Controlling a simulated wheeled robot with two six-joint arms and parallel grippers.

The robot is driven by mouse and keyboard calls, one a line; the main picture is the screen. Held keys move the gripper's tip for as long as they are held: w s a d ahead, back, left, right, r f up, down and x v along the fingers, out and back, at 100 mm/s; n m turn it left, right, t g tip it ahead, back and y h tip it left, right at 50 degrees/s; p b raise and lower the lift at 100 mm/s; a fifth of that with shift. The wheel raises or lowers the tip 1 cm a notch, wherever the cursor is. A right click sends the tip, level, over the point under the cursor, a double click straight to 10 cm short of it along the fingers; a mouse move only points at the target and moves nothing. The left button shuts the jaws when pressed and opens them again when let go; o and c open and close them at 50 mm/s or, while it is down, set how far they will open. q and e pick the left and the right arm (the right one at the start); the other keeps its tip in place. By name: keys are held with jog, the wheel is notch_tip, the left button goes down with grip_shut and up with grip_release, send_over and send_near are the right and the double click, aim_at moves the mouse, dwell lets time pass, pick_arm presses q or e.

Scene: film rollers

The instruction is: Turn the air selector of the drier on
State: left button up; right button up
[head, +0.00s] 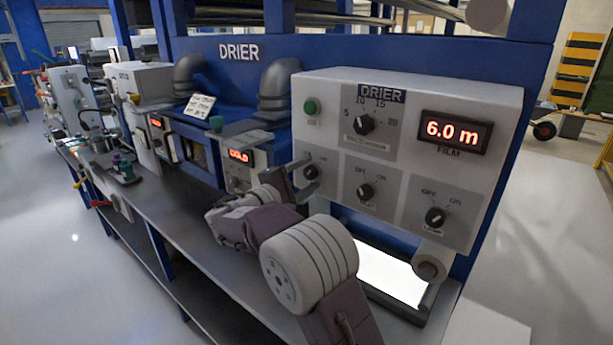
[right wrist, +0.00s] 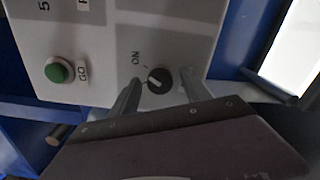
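The white drier control panel (head: 405,150) carries several black knobs. The lower left knob (head: 311,172) is partly hidden by my right gripper (head: 307,177); its own name label cannot be seen. In the right wrist view this black knob (right wrist: 159,80) shows between the two fingers of my right gripper (right wrist: 160,84), with an ON mark beside it. The fingers are open, one on each side of the knob, with a small gap to it. A white line on the knob is slanted; which mark it points to is hard to tell. My left gripper is not in view.
A green button (head: 310,107) sits above the knob. The middle OFF/ON knob (head: 365,190) and the right one (head: 435,216) are close on the right. A bright white plate (head: 390,272) lies below.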

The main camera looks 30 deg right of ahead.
jog(key=b+v, duration=0.1)
jog(key=v, duration=0.8)
jog(key=shift+f, duration=0.1)
jog(key=s+d+f+m+g+y+p, duration=0.1)
jog(key=s+f+g+y+p, duration=0.2)
jog(key=s+f, duration=0.45)
jog(key=s+d+f+g+y+p, duration=0.15)
jog(key=s+f+y, duration=0.35)
jog(key=f, duration=0.5)
jog(key=s+a+f+m+g+y+p, duration=0.1)
jog(key=s+a+f+m+y+p, duration=0.1)
jog(key=s+a+f+m+y, duration=0.5)
jog(key=s+a+m+y, duration=0.1)
jog(key=s+a, duration=0.1)
jog(key=a, duration=0.1)
jog(key=shift+s+y, duration=0.35)
jog(key=shift+y, duration=0.05)
